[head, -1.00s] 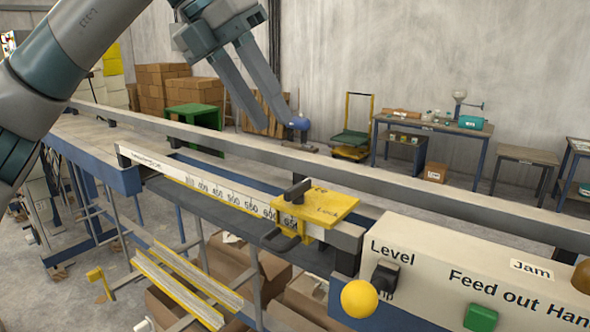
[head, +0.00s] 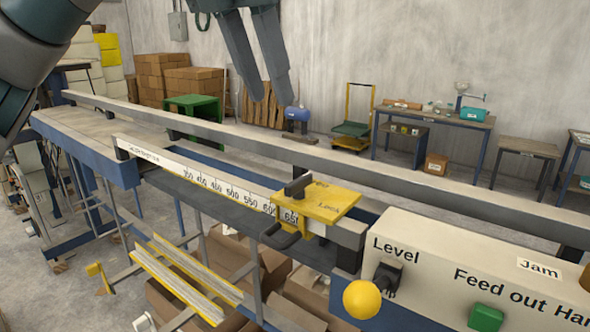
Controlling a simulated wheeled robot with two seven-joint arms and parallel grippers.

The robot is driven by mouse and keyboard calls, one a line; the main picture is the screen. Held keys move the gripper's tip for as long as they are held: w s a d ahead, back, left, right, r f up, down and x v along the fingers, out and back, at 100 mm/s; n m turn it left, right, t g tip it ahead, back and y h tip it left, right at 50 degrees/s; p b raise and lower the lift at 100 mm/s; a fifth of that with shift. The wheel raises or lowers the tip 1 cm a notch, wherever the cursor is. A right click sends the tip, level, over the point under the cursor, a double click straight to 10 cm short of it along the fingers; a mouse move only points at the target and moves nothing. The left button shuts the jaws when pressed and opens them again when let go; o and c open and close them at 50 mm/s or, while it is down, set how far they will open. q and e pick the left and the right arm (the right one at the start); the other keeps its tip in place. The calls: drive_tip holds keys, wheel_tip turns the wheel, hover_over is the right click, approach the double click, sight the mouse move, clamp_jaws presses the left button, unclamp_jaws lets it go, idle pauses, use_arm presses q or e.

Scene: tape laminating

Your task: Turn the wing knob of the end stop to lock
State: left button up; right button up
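The yellow end stop (head: 325,207) sits at the right end of the white ruler scale (head: 215,190). Its dark wing knob (head: 298,186) stands up on the block's top left. A dark handle (head: 281,238) sticks out at the block's front. My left gripper (head: 268,97) hangs in the air above and behind the end stop, pointing down, clear of the knob. Its two grey fingers are apart with nothing visible between them. My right gripper is not in the head view.
A long grey rail (head: 400,180) runs behind the end stop. A control panel (head: 430,245) with a yellow ball knob (head: 361,299) and a green button (head: 485,317) is at the front right. Boxes and tables stand by the far wall.

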sight(297, 180)
use_arm(q)
drive_tip(key=p+x, duration=0.5)
drive_tip(key=x, duration=1.1)
drive_tip(key=shift+a+f, duration=0.1)
drive_tip(key=shift+f, duration=0.15)
clamp_jaws()
